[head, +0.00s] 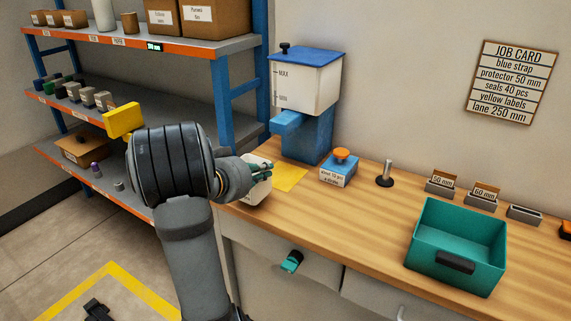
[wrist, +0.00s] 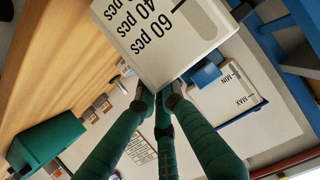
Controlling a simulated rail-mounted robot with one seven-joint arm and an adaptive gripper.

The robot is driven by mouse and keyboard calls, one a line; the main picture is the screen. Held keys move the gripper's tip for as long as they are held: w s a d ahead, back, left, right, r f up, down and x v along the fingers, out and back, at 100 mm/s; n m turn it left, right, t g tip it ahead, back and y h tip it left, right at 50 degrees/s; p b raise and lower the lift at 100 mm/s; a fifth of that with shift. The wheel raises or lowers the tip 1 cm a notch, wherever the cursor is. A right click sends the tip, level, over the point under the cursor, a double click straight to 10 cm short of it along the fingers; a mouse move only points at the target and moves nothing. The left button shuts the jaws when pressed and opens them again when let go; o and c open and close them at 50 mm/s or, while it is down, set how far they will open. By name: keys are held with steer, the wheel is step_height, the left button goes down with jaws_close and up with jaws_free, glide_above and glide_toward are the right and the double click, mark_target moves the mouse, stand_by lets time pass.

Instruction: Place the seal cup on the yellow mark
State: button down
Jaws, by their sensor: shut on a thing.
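The white seal cup (head: 257,193), printed with piece counts, is at the left end of the wooden bench, partly hidden by my gripper. In the wrist view the cup (wrist: 172,38) fills the top middle, with "60 pcs" and "40 pcs" showing. My gripper (head: 266,169) is shut on the seal cup, and its green fingers (wrist: 163,92) meet at the cup's edge. The yellow mark (head: 291,178) lies flat on the bench just right of the cup, in front of the blue dispenser. I cannot tell whether the cup touches the bench.
The blue and white dispenser (head: 305,95) stands behind the mark. A small box with an orange button (head: 339,170) is right of the mark, then a metal post (head: 386,175). A green bin (head: 457,247) stands farther right. Shelving (head: 150,60) is at left.

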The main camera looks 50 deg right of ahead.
steer(key=d+r+x, duration=0.1)
steer(key=r+x, duration=0.2)
steer(key=x, duration=1.3)
steer(key=shift+d+p, duration=0.45)
steer(key=shift+d, duration=0.05)
steer(key=shift+f, duration=0.15)
steer(key=shift+f, duration=0.15)
steer(key=c, duration=1.9)
jaws_free()
